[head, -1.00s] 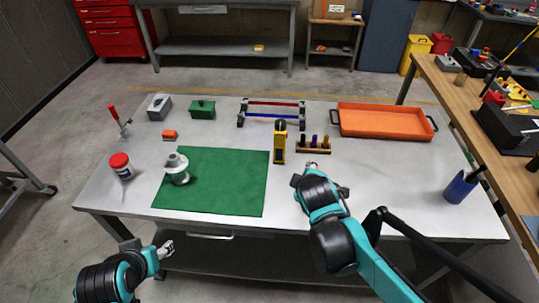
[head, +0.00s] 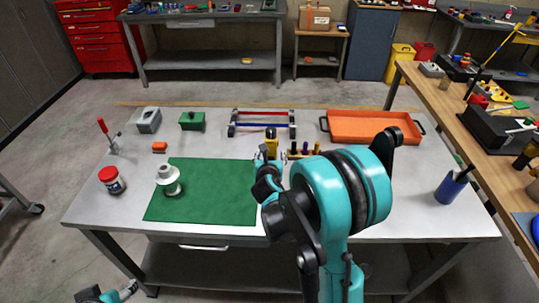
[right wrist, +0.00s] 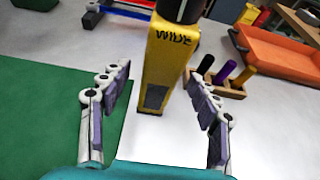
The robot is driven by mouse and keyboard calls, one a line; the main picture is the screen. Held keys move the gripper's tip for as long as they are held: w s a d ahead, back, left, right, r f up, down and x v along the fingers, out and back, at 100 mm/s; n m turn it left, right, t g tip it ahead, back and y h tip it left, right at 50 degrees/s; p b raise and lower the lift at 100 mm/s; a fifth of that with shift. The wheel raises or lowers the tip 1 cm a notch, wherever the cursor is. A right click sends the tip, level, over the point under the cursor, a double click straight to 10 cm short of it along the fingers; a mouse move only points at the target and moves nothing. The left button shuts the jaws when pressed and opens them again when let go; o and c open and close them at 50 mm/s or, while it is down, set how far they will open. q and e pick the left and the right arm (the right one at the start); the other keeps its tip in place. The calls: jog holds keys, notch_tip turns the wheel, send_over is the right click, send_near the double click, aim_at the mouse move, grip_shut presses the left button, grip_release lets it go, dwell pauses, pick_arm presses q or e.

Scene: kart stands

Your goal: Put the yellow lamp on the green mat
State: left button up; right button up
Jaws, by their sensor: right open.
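The yellow lamp (head: 271,143), with a black top, stands upright on the grey table just right of the green mat (head: 215,205). My right gripper (head: 269,158) is at the near side of the lamp and partly hides it. In the right wrist view the lamp (right wrist: 168,65) stands ahead between my open fingers, with a gap on each side and no clear contact. The green mat (right wrist: 45,120) lies to the left there. My left gripper (head: 126,289) is low at the bottom left edge, off the table; its jaws are too small to read.
A grey-white part (head: 168,180) stands on the mat's left side. A wooden rack with several pegs (head: 303,150) is close right of the lamp, and a red-and-blue bar frame (head: 262,124) is behind. An orange tray (head: 372,127) lies back right. The mat's middle is clear.

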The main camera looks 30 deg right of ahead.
aim_at(271, 155)
jog(key=b+x, duration=0.1)
jog(key=x, duration=0.3)
jog(key=shift+w+d+f+b, duration=0.1)
jog(key=shift+f+b, duration=0.15)
jog(key=shift+b, duration=0.1)
jog(key=shift+r, duration=0.15)
grip_shut()
jog(key=shift+r, duration=0.1)
